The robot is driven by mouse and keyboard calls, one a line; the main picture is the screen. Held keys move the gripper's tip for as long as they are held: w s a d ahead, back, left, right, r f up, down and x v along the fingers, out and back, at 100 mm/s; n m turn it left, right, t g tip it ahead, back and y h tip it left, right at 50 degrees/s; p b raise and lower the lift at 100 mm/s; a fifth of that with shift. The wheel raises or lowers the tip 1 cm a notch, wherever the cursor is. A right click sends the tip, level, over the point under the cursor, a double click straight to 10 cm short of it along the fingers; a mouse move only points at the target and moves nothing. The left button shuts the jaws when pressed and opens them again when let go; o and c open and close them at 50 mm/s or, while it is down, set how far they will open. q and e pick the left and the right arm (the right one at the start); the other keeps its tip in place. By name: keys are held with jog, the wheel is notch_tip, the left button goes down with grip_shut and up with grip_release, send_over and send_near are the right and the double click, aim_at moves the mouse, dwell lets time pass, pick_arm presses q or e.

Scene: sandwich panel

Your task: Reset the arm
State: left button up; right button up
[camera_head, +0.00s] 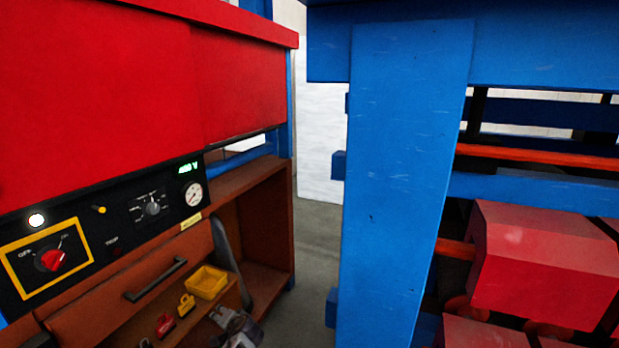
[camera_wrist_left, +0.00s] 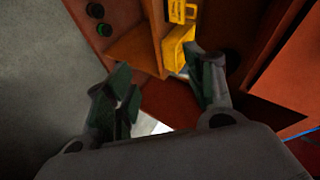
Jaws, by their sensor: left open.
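My left gripper (camera_head: 236,322) shows at the bottom of the head view, in front of the cabinet's lower shelf; only part of it is in frame. In the left wrist view, its two fingers (camera_wrist_left: 165,95) stand wide apart with nothing between them. Beyond the fingers are a yellow bin (camera_wrist_left: 177,48) and a brown wooden surface. The gripper appears apart from both. In the head view the yellow bin (camera_head: 207,282) sits on the shelf just above the gripper. My right gripper is in neither view.
A control panel (camera_head: 105,228) with a red rotary switch (camera_head: 53,260) and a gauge (camera_head: 192,194) is at the left. A drawer handle (camera_head: 155,279), yellow padlock (camera_head: 186,305) and red item (camera_head: 165,325) are below it. A blue post (camera_head: 405,180) stands right; grey floor (camera_head: 315,250) lies between.

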pick_arm(q)
jog(key=s+d+f+g+h+p, duration=0.2)
jog(key=s+f+h+p, duration=0.1)
jog(key=s+f, duration=0.9)
jog(key=s+d+f+g+h+p, duration=0.2)
jog(key=s+f, duration=1.1)
jog(key=s+f+n+g+h+p, duration=0.1)
jog(key=s+f+p, duration=0.2)
jog(key=s, duration=1.6)
jog(key=s+f+n+g+h+p, duration=0.1)
jog(key=s+f, duration=0.4)
jog(key=s, duration=1.4)
jog(key=shift+s+a+f+g+h+p, duration=0.35)
jog(key=shift+g+p, duration=0.35)
jog(key=shift+p, duration=0.3)
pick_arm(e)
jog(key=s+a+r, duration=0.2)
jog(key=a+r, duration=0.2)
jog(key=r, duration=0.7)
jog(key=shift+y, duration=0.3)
